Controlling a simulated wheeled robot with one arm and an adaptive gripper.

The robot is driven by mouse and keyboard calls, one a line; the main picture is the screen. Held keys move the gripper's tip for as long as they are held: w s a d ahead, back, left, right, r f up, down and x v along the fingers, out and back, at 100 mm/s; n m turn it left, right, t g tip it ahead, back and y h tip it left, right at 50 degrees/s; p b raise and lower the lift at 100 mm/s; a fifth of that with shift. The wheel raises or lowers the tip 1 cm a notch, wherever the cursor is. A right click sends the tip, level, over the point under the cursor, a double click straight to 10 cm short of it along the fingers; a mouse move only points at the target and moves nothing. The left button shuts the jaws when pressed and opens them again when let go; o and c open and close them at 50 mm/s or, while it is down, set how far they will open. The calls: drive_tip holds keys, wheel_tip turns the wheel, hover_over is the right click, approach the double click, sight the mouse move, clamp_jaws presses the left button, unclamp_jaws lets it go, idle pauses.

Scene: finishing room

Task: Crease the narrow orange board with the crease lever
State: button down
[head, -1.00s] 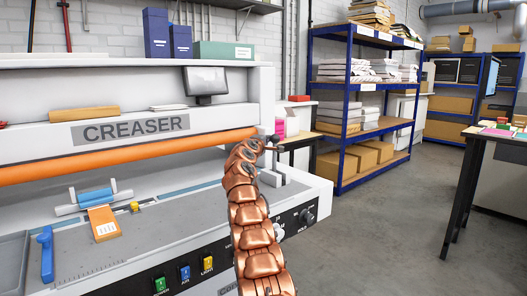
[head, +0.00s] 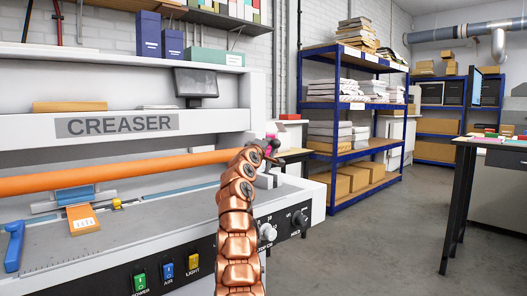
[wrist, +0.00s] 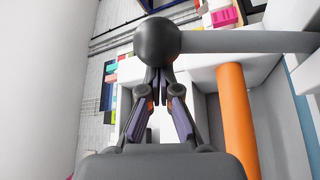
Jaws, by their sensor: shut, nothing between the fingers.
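The narrow orange board (head: 83,219) lies flat on the creaser's grey bed at the left in the head view. White marks show on its near end. My gripper (head: 268,153) is at the right end of this bar. In the wrist view its fingers (wrist: 158,80) are shut and empty, with the tips against or just short of a dark round knob (wrist: 157,41). The knob sits on a grey rod (wrist: 245,41), apparently the crease lever. Contact is not certain.
The creaser (head: 200,122) fills the left, with a small screen (head: 196,82) above. A blue handle (head: 14,245) stands on the bed. A blue rack (head: 330,102) and a table (head: 465,143) stand right, with clear floor between.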

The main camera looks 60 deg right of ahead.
drive_tip(key=s+f+m+b, duration=0.1)
drive_tip(key=b, duration=0.1)
drive_tip(key=s+f+m+h+b, duration=0.1)
drive_tip(key=b, duration=0.1)
drive_tip(key=shift+s+a+m+g, duration=0.3)
drive_tip(key=shift+s+a+g, duration=0.1)
drive_tip(key=shift+m+g+h, duration=0.4)
drive_tip(key=shift+m+h, duration=0.1)
drive_tip(key=shift+m, duration=0.4)
drive_tip(key=s+f+b, duration=0.1)
drive_tip(key=b, duration=0.1)
drive_tip(key=s+b, duration=0.2)
drive_tip(key=s+a+f+b, duration=0.1)
drive_tip(key=shift+s+a+f+b, duration=0.1)
drive_tip(key=shift+s+f+b, duration=0.05)
drive_tip(key=shift+f+b, duration=0.25)
drive_tip(key=shift+s, duration=0.15)
drive_tip(key=shift+f, duration=0.1)
approach(273, 147)
drive_tip(key=s+a+f, duration=0.3)
drive_tip(key=s+a, duration=0.1)
drive_tip(key=shift+s+f, duration=0.2)
